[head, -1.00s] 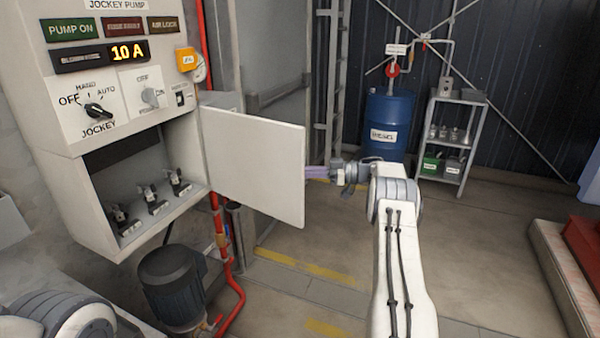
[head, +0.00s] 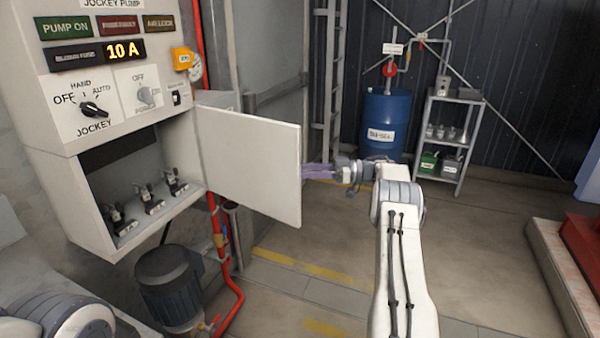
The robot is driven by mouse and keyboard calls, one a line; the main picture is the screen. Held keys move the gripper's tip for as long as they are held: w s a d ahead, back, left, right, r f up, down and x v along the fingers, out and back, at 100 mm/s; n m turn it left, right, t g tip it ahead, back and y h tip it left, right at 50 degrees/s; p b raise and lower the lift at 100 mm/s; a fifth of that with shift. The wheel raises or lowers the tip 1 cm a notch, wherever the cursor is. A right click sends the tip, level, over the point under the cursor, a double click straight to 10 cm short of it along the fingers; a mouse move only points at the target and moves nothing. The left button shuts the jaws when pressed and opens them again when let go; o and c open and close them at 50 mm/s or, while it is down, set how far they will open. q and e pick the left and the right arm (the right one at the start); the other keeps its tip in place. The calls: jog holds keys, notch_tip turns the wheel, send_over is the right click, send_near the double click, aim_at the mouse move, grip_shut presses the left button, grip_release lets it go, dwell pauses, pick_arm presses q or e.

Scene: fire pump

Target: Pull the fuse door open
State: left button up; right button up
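The fuse door (head: 248,165) is a flat white panel in the head view. It stands swung wide open to the right of the jockey pump cabinet (head: 52,205). The fuse compartment is uncovered, and several fuse holders (head: 148,199) show inside it. My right gripper (head: 316,171) is at the door's free right edge, with its purplish fingers reaching toward or behind that edge. The fingertips are partly hidden, so I cannot tell whether they touch or grip the door. My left arm shows only in part at the bottom left; its gripper is out of view.
A dark motor (head: 170,285) and a red pipe (head: 232,290) stand below the cabinet. A blue drum (head: 386,122) and a grey shelf (head: 449,140) are at the back. A red object on a pale plinth (head: 565,270) is at the right. The middle floor is clear.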

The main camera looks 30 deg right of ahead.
jog(key=shift+b+v, duration=0.3)
jog(key=shift+v, duration=2.05)
